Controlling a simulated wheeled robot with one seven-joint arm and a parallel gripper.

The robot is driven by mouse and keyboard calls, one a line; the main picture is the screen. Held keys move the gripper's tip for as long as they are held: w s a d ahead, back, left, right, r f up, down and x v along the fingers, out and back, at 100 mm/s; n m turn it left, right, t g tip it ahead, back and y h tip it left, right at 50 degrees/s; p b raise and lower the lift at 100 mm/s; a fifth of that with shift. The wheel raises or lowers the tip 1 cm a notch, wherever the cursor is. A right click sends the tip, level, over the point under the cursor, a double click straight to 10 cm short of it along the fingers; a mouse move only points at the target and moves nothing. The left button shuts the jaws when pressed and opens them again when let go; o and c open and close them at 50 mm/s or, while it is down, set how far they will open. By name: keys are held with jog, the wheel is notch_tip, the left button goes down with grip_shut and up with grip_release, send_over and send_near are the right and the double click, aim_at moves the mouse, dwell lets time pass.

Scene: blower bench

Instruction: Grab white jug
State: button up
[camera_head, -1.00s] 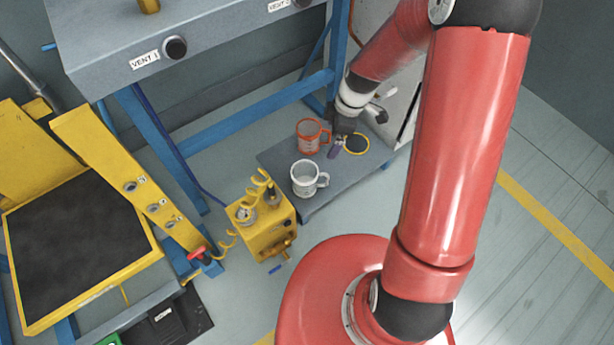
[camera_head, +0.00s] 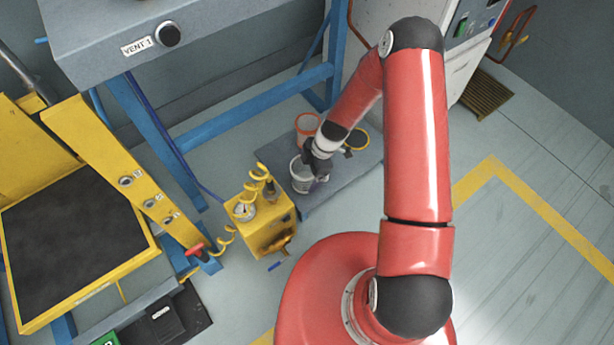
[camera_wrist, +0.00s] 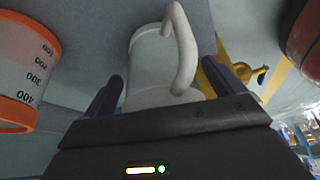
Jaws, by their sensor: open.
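The white jug (camera_head: 302,180) stands on a low grey platform, partly hidden by my gripper in the head view. In the wrist view the white jug (camera_wrist: 150,58) is straight ahead, its handle (camera_wrist: 181,45) toward the camera. My gripper (camera_head: 318,168) is over the jug's right side, where the handle is. In the wrist view my gripper (camera_wrist: 172,85) is open, with one purple finger at each side of the jug's lower part in the picture. I cannot tell whether the fingers touch it.
An orange-banded jug (camera_head: 308,128) stands close behind, also at left in the wrist view (camera_wrist: 25,70). A yellow-rimmed dark disc (camera_head: 357,139) lies right on the grey platform (camera_head: 345,184). A yellow box with a coiled hose (camera_head: 262,228) stands left. Blue frame legs rise behind.

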jog(key=shift+a+f, duration=0.15)
jog(key=shift+f, duration=0.25)
jog(key=shift+c, duration=0.2)
jog(key=c, duration=1.1)
jog(key=shift+r, duration=0.15)
